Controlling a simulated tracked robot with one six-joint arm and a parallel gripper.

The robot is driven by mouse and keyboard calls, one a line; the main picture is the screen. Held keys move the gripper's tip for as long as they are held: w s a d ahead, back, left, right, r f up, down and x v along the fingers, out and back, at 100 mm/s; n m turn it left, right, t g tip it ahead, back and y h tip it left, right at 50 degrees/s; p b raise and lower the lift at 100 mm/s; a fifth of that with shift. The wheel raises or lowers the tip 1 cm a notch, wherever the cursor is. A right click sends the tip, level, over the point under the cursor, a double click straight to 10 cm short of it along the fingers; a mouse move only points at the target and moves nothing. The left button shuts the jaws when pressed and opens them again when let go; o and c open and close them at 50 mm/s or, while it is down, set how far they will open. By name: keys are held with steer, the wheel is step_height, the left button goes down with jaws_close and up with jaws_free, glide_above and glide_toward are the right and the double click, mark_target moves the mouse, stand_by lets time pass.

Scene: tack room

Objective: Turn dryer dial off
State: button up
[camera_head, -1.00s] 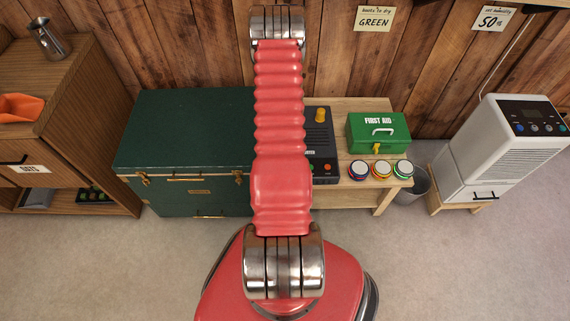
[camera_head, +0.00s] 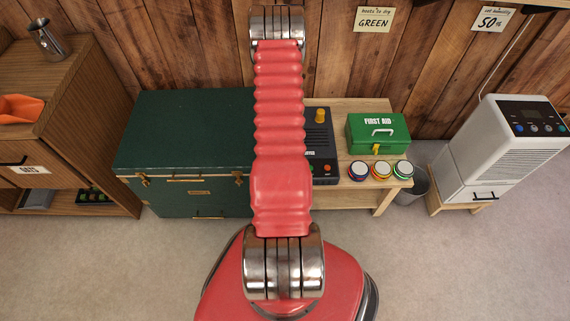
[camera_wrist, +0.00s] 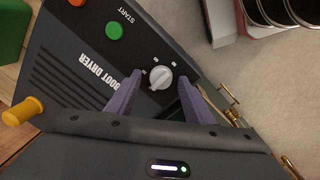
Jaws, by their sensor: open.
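The boot dryer (camera_head: 318,131) is a dark grey box on the low wooden bench, partly hidden behind my arm in the head view. The wrist view shows its panel with a round white dial (camera_wrist: 159,77), small marks around it that are too small to read, and a raised ridge. A green START button (camera_wrist: 114,31) and an orange button (camera_wrist: 77,2) sit beside it. My gripper (camera_wrist: 160,79) is open, its two purple fingers on either side of the dial. I cannot tell if they touch it. The head view does not show the gripper.
A yellow knob (camera_wrist: 22,110) sticks out of the dryer. A green first aid box (camera_head: 378,133) and several round tins (camera_head: 381,170) share the bench (camera_head: 392,190). A green trunk (camera_head: 185,140) stands left, a white dehumidifier (camera_head: 500,150) right. The front floor is clear.

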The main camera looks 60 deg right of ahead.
steer(key=shift+r, duration=0.15)
step_height(320, 180, up, 13)
steer(key=a, duration=0.1)
steer(key=shift+w+r, duration=0.2)
steer(key=shift+w, duration=0.1)
stand_by(0.6)
stand_by(0.6)
steer(key=w+a+r+n+t, duration=0.2)
steer(key=w+a+r+t, duration=0.1)
steer(key=a+r, duration=1.7)
steer(key=w+a+r+n+t, duration=0.3)
steer(key=a+r, duration=1.6)
steer(key=a, duration=0.3)
steer(key=shift+w+a+r+n+y, duration=0.2)
steer(key=shift+a+r+n+y, duration=0.1)
steer(key=shift+a+r+y, duration=0.1)
